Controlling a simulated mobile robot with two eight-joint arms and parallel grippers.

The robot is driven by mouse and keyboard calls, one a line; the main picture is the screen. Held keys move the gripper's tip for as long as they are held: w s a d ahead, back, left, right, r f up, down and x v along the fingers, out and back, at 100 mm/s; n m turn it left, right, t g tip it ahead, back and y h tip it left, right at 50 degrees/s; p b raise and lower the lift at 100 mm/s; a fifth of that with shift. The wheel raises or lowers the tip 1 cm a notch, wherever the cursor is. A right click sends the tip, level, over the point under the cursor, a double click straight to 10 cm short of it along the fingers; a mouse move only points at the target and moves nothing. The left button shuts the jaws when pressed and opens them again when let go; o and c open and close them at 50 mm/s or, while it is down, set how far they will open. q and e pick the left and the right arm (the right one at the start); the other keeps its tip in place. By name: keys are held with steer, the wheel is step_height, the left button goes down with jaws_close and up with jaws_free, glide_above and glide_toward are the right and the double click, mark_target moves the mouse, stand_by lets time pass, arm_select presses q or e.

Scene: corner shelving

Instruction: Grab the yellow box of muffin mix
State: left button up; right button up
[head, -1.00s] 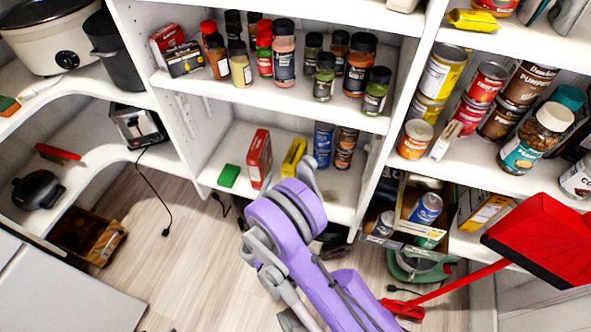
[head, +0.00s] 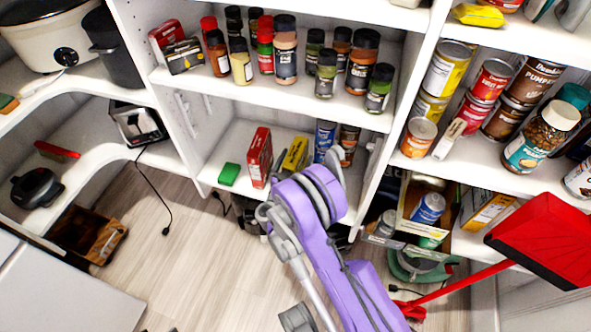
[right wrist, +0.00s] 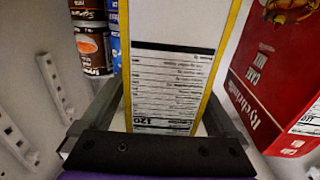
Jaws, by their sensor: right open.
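The yellow box of muffin mix (head: 295,154) stands on the lower shelf in the head view, right of a red box. In the right wrist view the yellow box (right wrist: 175,65) shows a pale side with a printed label and yellow edges. My right gripper (right wrist: 155,108) is open, with one finger on each side of this box. I cannot tell whether the fingers touch it. In the head view my purple right arm comes up from below, and its wrist hides the box's lower part. My left gripper is not in view.
The red cake mix box (right wrist: 275,80) stands close to the right finger. Blue and brown cans (right wrist: 92,40) stand on the other side. A green box (head: 229,174) lies at the shelf's left. A red dustpan (head: 545,240) is at the right. The shelf above holds spice jars.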

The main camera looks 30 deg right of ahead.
jaws_close()
stand_by(0.5)
